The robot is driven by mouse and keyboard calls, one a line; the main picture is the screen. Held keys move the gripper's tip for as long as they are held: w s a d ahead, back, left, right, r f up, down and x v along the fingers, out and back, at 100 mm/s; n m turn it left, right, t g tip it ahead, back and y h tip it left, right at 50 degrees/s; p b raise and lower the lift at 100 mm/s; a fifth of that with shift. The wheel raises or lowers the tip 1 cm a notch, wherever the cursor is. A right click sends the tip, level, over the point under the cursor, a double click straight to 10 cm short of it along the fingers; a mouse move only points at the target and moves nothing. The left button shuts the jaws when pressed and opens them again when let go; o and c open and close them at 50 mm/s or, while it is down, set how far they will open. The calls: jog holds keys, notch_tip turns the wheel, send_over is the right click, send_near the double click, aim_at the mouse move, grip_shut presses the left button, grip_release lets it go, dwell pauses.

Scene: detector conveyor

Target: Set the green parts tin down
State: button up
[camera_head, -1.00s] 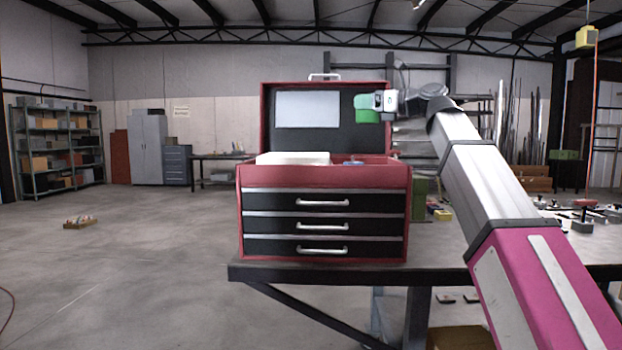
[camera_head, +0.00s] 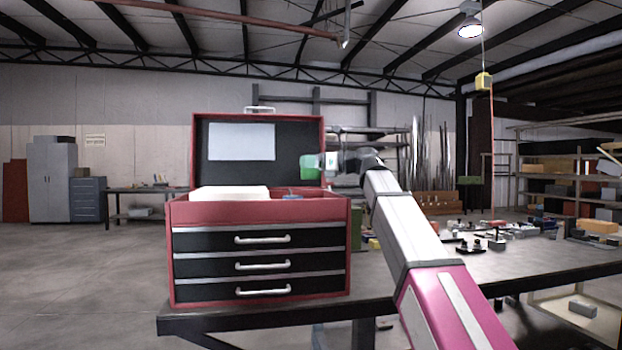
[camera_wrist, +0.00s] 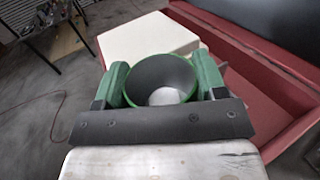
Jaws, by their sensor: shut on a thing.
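The green parts tin (camera_wrist: 160,84) is in my gripper (camera_wrist: 162,82), with a green-padded finger on each side of it in the wrist view. It is an open round cup with a green rim and a grey inside, and it looks empty. In the head view the tin (camera_head: 308,168) is held up in front of the raised lid of a red tool chest (camera_head: 258,209), above the chest's open top. My gripper (camera_head: 322,164) reaches it from the right. The tin's underside is hidden in the wrist view.
A white block (camera_head: 228,193) sits in the left of the chest's open top; a small blue thing shows to its right. The chest stands on a workbench (camera_head: 480,267) at its left end. Several small items (camera_head: 494,236) lie on the bench at right.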

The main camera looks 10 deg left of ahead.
aim_at(312, 176)
jog(key=shift+w+d+f, duration=0.15)
jog(key=shift+w+f, duration=0.15)
jog(key=shift+f, duration=1.95)
jog(key=shift+f, duration=0.6)
jog(key=o, duration=0.9)
jog(key=shift+o, duration=0.2)
jog(key=shift+r, duration=0.15)
